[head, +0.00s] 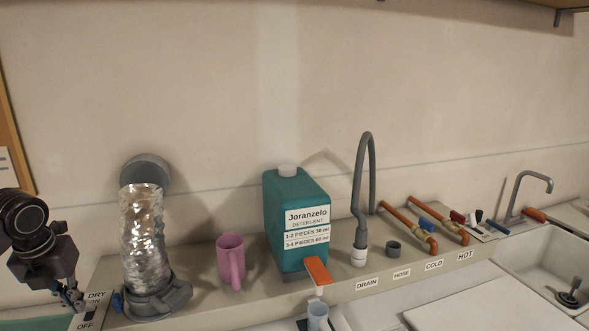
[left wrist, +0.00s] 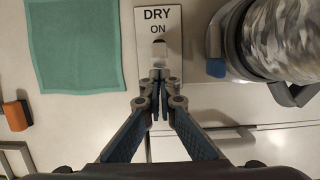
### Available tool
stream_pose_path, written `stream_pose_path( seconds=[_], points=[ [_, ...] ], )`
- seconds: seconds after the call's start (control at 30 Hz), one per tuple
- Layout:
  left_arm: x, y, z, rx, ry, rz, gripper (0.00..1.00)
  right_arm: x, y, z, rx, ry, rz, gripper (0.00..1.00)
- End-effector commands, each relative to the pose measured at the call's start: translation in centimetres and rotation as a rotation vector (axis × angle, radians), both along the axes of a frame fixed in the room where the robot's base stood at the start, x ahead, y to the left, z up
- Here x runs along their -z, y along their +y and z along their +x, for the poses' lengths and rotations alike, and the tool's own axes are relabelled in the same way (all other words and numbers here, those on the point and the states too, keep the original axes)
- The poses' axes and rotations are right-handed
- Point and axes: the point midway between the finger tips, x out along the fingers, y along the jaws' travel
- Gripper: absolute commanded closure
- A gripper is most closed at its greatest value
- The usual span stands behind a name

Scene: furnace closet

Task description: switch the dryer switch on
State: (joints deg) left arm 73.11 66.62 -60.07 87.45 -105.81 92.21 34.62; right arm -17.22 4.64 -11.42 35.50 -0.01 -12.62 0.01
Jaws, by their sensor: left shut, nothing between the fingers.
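The dryer switch plate (head: 97,306) is a white label with DRY at the top, at the lower left of the head view. In the left wrist view the plate (left wrist: 171,20) shows DRY and ON. My left gripper (head: 80,306) is at the plate, with its fingers closed together and empty. In the left wrist view the gripper tips (left wrist: 160,66) lie over the plate just below ON. A small dark-tipped piece, seemingly the switch lever (left wrist: 159,45), shows just beyond them; contact cannot be told. The fingers hide the lower plate. My right gripper is not in view.
A silver flexible duct (head: 145,240) with a grey clamp and blue tab (left wrist: 216,68) stands right of the plate. A green cloth (left wrist: 75,45) lies left of it. A pink cup (head: 231,262) and teal detergent jug (head: 282,215) stand farther right on the ledge.

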Motion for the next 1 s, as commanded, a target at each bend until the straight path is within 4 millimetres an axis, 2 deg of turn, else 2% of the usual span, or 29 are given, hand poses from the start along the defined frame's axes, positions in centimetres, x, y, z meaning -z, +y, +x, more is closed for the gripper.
stream_pose_path(
  seconds=[0.8, 1.0],
  points=[
    [0.2, 1.1, 3.8, 0.000, 0.004, -0.001, 1.00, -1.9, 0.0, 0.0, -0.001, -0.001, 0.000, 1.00],
    [0.5, 1.2, 4.1, 0.002, 0.009, 0.001, 1.00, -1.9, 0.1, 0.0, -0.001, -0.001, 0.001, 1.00]
  ],
)
